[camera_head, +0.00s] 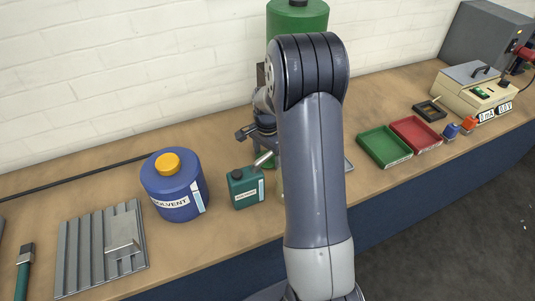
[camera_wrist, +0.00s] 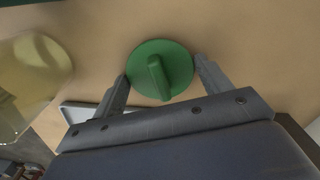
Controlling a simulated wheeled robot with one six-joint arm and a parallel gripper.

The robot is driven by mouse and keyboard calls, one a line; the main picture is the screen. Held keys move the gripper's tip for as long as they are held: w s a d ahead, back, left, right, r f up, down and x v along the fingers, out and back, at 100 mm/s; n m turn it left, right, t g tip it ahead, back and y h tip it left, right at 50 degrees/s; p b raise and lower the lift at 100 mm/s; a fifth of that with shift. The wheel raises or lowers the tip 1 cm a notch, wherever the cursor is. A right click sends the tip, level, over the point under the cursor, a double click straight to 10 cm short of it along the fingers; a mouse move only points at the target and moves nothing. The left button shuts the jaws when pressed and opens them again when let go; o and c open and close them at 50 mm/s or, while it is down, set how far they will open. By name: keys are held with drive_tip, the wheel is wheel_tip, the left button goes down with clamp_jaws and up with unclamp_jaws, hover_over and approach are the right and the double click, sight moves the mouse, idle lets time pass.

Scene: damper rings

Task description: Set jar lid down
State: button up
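The jar lid (camera_wrist: 177,72) is a round green disc with a raised grip bar, seen from above between my fingertips in the wrist view. My gripper (camera_wrist: 161,69) has one finger at each side of the lid's rim, and both fingertips appear to touch it. The lid is over bare tan bench top; I cannot tell whether its underside touches the bench. A yellowish, see-through jar (camera_wrist: 32,82) stands left of the lid in the wrist view. In the head view my own arm hides the lid and my fingertips.
A pale-rimmed tray (camera_wrist: 88,109) lies close below the left finger. On the bench are a blue solvent container (camera_head: 172,190), a small green can (camera_head: 245,188), a ribbed grey rack (camera_head: 90,250), a green tray (camera_head: 384,147) and a red tray (camera_head: 416,136).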

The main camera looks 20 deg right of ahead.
drive_tip(key=o, duration=0.4)
drive_tip(key=shift+o, duration=0.2)
drive_tip(key=shift+r, duration=0.1)
wheel_tip(320, 180, up, 11)
drive_tip(key=shift+b, duration=0.35)
drive_tip(key=shift+f, duration=0.2)
drive_tip(key=shift+c, duration=0.4)
clamp_jaws()
idle(0.5)
idle(0.4)
drive_tip(key=shift+f, duration=3.4)
